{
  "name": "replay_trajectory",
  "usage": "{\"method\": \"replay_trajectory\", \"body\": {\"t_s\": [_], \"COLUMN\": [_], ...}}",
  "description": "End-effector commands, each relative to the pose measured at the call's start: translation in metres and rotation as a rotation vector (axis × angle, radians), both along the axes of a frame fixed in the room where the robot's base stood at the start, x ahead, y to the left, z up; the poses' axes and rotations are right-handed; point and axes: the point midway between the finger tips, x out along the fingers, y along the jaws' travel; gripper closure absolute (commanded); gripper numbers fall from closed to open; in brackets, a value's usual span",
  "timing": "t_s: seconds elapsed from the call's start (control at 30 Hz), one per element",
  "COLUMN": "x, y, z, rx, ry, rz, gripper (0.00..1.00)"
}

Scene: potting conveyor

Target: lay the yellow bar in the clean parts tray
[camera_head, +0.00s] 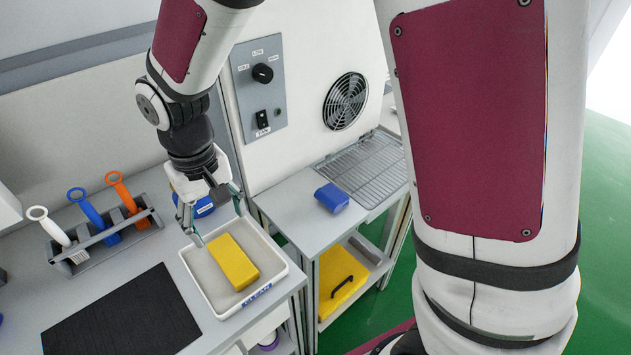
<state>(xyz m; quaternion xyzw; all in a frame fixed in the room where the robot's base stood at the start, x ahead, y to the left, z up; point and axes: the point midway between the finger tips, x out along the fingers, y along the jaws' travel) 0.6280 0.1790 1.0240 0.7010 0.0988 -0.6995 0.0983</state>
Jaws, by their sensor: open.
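The yellow bar (233,262) is a flat-sided block lying inside a white tray (219,309) with a blue label on its front rim. The label's text is too small to read surely. My gripper (219,224) is open and empty at the tray's back edge, just above and behind the bar. Its fingers are spread and appear apart from the bar. One finger hangs at the tray's back left corner. A blue object (204,208) is partly hidden behind the gripper.
A rack (104,238) with white, blue and orange-handled tools stands left. A black mat (120,318) lies in front of it. A blue block (331,198) sits on the right-hand bench near a wire grate (362,170). A panel with a fan (345,101) rises behind.

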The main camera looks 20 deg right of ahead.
Motion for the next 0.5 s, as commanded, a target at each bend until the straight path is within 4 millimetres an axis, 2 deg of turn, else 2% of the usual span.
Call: {"method": "replay_trajectory", "body": {"t_s": [0.13,0.27,0.4,0.5], "x": [-0.002,-0.015,-0.038,-0.06], "y": [-0.021,-0.055,-0.093,-0.117], "z": [0.026,0.065,0.103,0.125], "rx": [-0.003,-0.008,-0.008,-0.005], "ry": [-0.044,-0.108,-0.181,-0.229], "rz": [-0.025,-0.064,-0.112,-0.147], "gripper": [0.35,0.35,0.35,0.35]}}
